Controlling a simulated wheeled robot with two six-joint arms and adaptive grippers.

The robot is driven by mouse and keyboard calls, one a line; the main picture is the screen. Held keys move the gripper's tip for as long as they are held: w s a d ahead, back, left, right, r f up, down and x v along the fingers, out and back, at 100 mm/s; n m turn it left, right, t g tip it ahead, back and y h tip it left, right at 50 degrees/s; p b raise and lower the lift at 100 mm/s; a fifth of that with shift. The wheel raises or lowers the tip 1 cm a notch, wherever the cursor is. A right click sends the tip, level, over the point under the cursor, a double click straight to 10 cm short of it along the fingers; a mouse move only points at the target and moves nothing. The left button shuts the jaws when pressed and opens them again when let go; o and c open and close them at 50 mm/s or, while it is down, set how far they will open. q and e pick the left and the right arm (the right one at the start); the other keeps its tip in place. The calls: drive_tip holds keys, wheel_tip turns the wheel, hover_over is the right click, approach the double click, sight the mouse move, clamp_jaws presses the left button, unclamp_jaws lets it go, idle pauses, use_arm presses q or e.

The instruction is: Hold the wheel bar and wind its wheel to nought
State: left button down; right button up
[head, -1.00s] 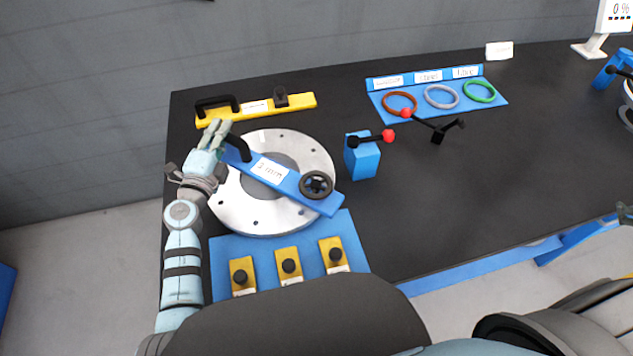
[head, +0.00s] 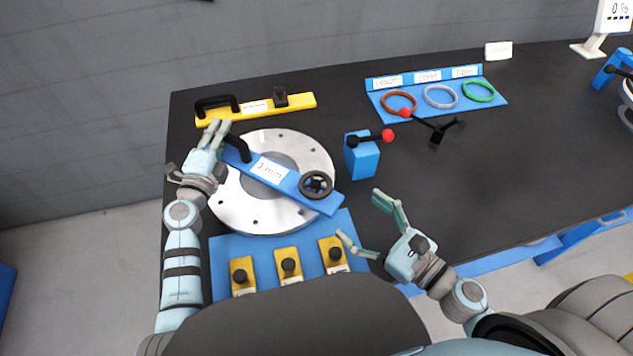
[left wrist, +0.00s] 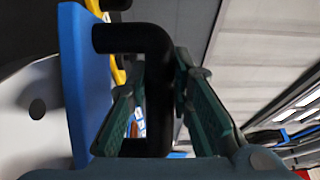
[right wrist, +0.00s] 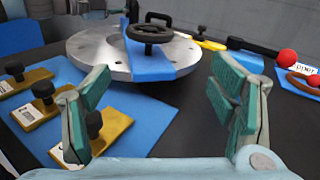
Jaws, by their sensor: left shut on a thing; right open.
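The blue wheel bar (head: 290,183) with a white label lies across the silver flanged disc (head: 250,214). Its black handle is at the upper left end and its black handwheel (head: 316,185) at the lower right end. My left gripper (head: 222,134) is shut on the black handle, which also shows between its fingers in the left wrist view (left wrist: 158,95). My right gripper (head: 362,222) is open and empty, to the lower right of the handwheel and apart from it. In the right wrist view the handwheel (right wrist: 149,34) stands ahead, beyond the open fingers. Any wheel marking is unreadable.
A yellow bar (head: 257,108) lies behind the disc. A blue mat (head: 221,252) with yellow knobbed blocks lies in front. A blue block with a red-knobbed lever (head: 362,158) stands right of the disc. Coloured rings lie on a blue board (head: 422,104). The black table at right is largely clear.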

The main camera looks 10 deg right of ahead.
sight(305, 174)
drive_tip(key=shift+m, duration=0.6)
drive_tip(key=x, duration=0.4)
drive_tip(key=r+x, duration=0.1)
drive_tip(key=x, duration=0.2)
drive_tip(key=a+x, duration=0.1)
drive_tip(key=x, duration=0.3)
drive_tip(key=shift+a+r, duration=0.15)
drive_tip(key=shift+a, duration=0.15)
drive_tip(key=c, duration=1.2)
